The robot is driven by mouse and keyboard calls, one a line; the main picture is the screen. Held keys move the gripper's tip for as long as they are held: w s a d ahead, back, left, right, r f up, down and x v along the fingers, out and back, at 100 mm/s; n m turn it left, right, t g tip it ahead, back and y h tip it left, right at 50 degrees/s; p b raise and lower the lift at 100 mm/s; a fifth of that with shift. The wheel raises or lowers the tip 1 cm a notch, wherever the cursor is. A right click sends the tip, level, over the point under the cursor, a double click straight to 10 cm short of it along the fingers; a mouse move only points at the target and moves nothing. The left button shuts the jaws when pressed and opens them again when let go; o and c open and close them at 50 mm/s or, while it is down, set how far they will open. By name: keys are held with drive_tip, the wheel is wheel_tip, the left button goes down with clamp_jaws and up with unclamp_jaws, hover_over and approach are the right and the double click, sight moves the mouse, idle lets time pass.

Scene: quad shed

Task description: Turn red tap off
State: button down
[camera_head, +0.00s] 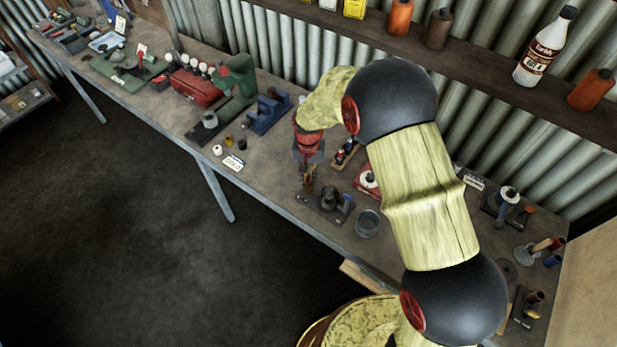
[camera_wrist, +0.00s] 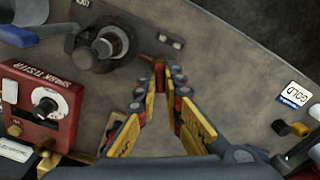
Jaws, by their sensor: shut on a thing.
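My gripper (camera_wrist: 166,80) shows in the wrist view with its two yellow-padded fingers converging over the bench, closed on a small brownish-red piece between the tips. This piece looks like the red tap (camera_wrist: 159,72); the fingers hide most of it, and I cannot make out its handle angle. In the head view my gripper (camera_head: 307,172) points down at the bench near its front edge, left of a dark round fitting. The tap cannot be told apart from the fingers there.
The dark round fitting (camera_head: 330,198) stands close beside my gripper; it also shows in the wrist view (camera_wrist: 103,45). A red box with a dial (camera_wrist: 45,100) and a metal cup (camera_head: 367,223) are nearby. A white card (camera_head: 233,162) lies left on the bench (camera_head: 262,190). A blue tool (camera_head: 268,112) stands behind.

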sight(308, 178)
drive_tip(key=m, duration=0.5)
drive_tip(key=shift+m+b, duration=0.3)
idle(0.4)
drive_tip(key=c, duration=1.9)
unclamp_jaws()
wheel_tip(308, 178, up, 12)
drive_tip(key=shift+r, duration=0.1)
